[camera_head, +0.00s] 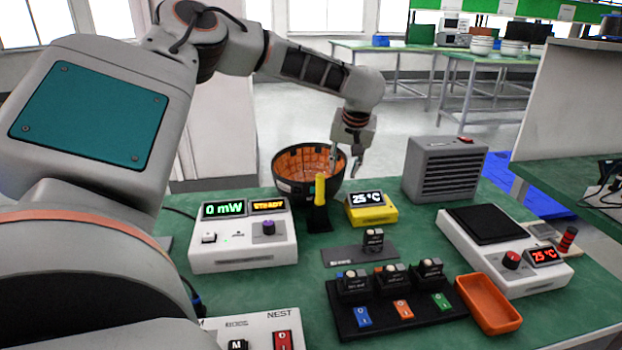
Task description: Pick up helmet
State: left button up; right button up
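The helmet (294,186) lies upside down like a bowl at the back of the green bench, dark outside with an orange lining. My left gripper (345,168) points down at the helmet's right rim. Its fingers are apart, one over the inside of the helmet and the other just outside the rim. I cannot tell whether either finger touches the shell. My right gripper is not in view.
A yellow-topped black stand (319,205) is in front of the helmet. A yellow temperature display (371,212), a white power meter (243,242) and a grey vented box (443,172) are nearby. An orange tray (489,322) lies at front right.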

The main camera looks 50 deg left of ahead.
pick_arm(q)
jog(key=x, duration=0.5)
jog(key=shift+b, duration=0.4)
jog(key=shift+r, duration=0.25)
grip_shut()
jog(key=shift+d+r, duration=0.1)
